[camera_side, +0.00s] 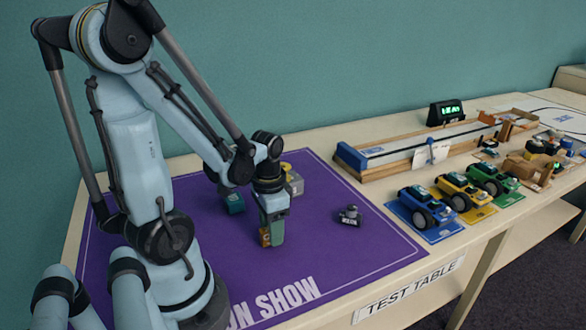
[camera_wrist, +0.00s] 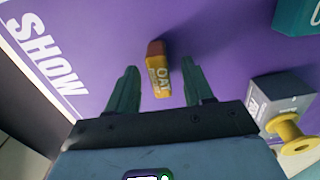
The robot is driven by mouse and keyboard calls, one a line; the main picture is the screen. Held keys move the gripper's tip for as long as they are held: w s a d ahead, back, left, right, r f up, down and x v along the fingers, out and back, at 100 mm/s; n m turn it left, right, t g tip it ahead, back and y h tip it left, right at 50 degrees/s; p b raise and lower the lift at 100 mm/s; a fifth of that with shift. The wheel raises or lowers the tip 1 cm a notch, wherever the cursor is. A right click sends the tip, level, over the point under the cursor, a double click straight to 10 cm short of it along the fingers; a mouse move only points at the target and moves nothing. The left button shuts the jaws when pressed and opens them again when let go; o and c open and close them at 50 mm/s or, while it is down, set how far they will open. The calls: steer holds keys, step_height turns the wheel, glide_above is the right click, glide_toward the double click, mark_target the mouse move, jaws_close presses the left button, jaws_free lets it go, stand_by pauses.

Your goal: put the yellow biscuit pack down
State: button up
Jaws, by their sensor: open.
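The yellow biscuit pack (camera_wrist: 159,80), with an orange-brown end and "OAT" lettering, shows beyond my open gripper (camera_wrist: 158,68) in the wrist view. It lies between the lines of the two green fingers, with a gap on either side. In the side view my gripper (camera_side: 272,240) points down low over the purple mat (camera_side: 330,245). The pack (camera_side: 265,237) shows there as a small orange-yellow patch beside the fingers, partly hidden by them. It appears to be at the mat, but its contact with the mat is hard to see.
A teal box (camera_side: 233,203) and a grey box (camera_side: 294,184) with a yellow spool (camera_wrist: 290,134) are close behind my gripper. A small dark labelled object (camera_side: 349,215) is to the right. Blue (camera_side: 422,208), yellow (camera_side: 465,192) and green (camera_side: 493,179) cars stand beyond the mat. The mat's front right is clear.

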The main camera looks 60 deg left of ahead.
step_height(320, 180, up, 10)
steer(key=r, duration=0.1)
steer(key=w+d+r+t, duration=0.1)
steer(key=w+d+t, duration=0.6)
steer(key=d, duration=0.4)
steer(key=shift+w, duration=0.5)
stand_by(1.0)
